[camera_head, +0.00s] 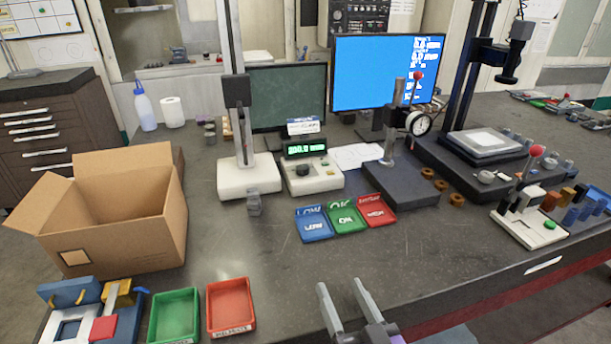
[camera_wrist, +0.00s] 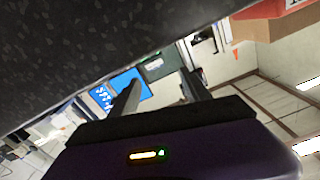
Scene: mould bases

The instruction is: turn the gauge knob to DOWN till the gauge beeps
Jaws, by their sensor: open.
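The gauge readout box (camera_head: 312,175) stands on the bench left of centre in the head view. It has a green lit display (camera_head: 306,149) and a dark knob (camera_head: 303,170) on its front panel. The knob's setting is too small to read. The white height gauge stand (camera_head: 247,175) is just left of it. My gripper (camera_head: 342,292) is at the front edge of the bench, well short of the readout box. Its two fingers are apart with nothing between them. It also shows in the wrist view (camera_wrist: 160,92), where the knob cannot be made out.
Blue (camera_head: 314,229), green (camera_head: 346,223) and red (camera_head: 377,216) trays lie between my gripper and the readout box. A dial gauge stand (camera_head: 400,187) is to their right. A cardboard box (camera_head: 130,232) is at left. The bench in front of the trays is clear.

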